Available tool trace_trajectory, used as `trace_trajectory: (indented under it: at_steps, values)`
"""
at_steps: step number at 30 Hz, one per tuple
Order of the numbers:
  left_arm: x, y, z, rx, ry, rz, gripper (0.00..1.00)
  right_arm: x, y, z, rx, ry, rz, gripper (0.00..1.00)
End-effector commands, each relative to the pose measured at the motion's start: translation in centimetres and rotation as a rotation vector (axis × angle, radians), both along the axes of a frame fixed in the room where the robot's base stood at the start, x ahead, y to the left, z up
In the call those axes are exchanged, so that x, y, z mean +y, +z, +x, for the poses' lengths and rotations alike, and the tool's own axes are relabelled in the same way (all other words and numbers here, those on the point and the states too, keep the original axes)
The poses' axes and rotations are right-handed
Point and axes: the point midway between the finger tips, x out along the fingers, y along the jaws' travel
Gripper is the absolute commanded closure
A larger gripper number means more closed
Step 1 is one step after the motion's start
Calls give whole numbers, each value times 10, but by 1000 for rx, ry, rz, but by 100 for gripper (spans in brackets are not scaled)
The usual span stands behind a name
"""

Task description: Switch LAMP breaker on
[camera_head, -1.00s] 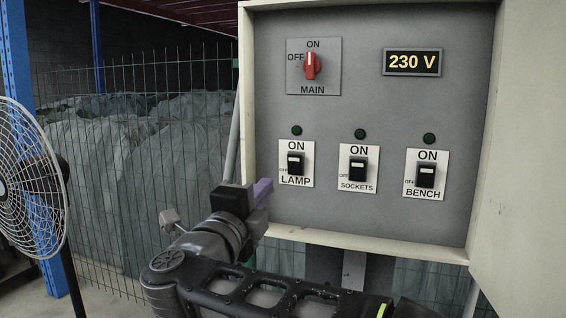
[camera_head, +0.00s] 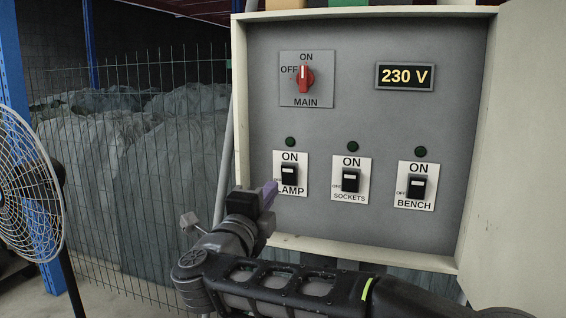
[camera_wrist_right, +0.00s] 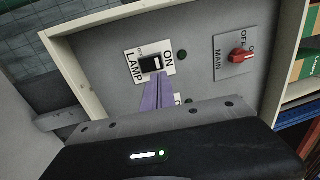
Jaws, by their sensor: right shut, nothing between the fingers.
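The LAMP breaker (camera_head: 289,174) is a black rocker on a white plate at the lower left of the grey panel, with a dark green light above it. It also shows in the right wrist view (camera_wrist_right: 152,64). My right gripper (camera_head: 270,190) is shut and empty, its purple fingers just below and left of the LAMP rocker, covering part of the label. In the right wrist view its purple fingertips (camera_wrist_right: 157,80) reach close to the rocker; I cannot tell if they touch. The red MAIN knob (camera_head: 304,78) points up toward ON. My left gripper is not in view.
The SOCKETS breaker (camera_head: 351,180) and BENCH breaker (camera_head: 418,188) sit to the right, their lights dark. A display (camera_head: 405,76) reads 230 V. The open cabinet door (camera_head: 520,150) is on the right. A fan (camera_head: 30,195) and wire fence (camera_head: 130,170) stand left.

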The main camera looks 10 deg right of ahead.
Motion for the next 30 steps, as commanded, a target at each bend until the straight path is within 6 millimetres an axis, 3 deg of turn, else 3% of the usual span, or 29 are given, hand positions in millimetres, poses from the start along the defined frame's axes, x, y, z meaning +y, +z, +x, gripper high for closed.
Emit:
trace_trajectory:
  at_steps: [6, 12, 30]
  values:
    - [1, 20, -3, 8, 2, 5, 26, -26, 10, 40, 0, -4, 0, 100]
    - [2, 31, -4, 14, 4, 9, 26, -41, 13, 64, 1, -2, -1, 100]
    - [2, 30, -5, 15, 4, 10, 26, -53, 12, 73, -2, -4, -1, 100]
